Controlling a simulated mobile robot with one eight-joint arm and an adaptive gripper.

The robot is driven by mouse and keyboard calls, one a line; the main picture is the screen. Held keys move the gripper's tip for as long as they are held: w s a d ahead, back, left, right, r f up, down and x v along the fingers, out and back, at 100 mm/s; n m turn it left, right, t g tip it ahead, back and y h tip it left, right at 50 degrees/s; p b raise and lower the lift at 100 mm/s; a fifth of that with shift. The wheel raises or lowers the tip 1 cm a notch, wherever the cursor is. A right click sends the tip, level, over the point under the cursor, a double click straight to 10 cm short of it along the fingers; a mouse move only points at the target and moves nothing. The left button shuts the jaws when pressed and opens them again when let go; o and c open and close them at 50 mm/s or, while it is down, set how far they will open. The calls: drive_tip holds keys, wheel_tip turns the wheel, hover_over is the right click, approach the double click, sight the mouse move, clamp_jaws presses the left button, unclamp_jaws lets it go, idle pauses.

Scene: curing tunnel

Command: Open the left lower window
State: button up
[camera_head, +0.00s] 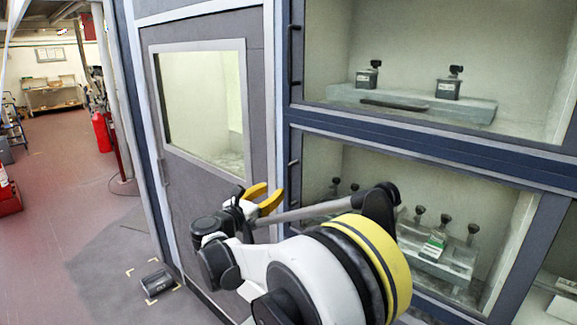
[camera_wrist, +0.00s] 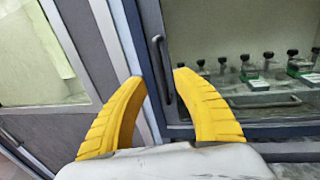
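The left lower window (camera_head: 372,168) is a dark-framed glass pane in the lower row of the cabinet. It looks shut; it also shows in the wrist view (camera_wrist: 225,45). Its handle (camera_head: 293,178) is a dark vertical bar on the left edge of the frame, and in the wrist view the handle (camera_wrist: 161,70) appears between my fingertips. My gripper (camera_head: 271,191) has two yellow fingers and is left of the handle in the head view. In the wrist view my gripper (camera_wrist: 158,76) is open and empty; I cannot tell whether it touches the handle.
An upper window (camera_head: 430,60) with its own handle (camera_head: 296,42) sits above. A grey door (camera_head: 205,195) with a glass pane stands to the left. A dark object (camera_head: 157,282) lies on the floor inside corner marks. The floor further left is open.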

sight(288, 178)
drive_tip(key=x, duration=1)
drive_tip(key=shift+w+d+r, duration=0.1)
drive_tip(key=shift+w+r, duration=0.15)
clamp_jaws()
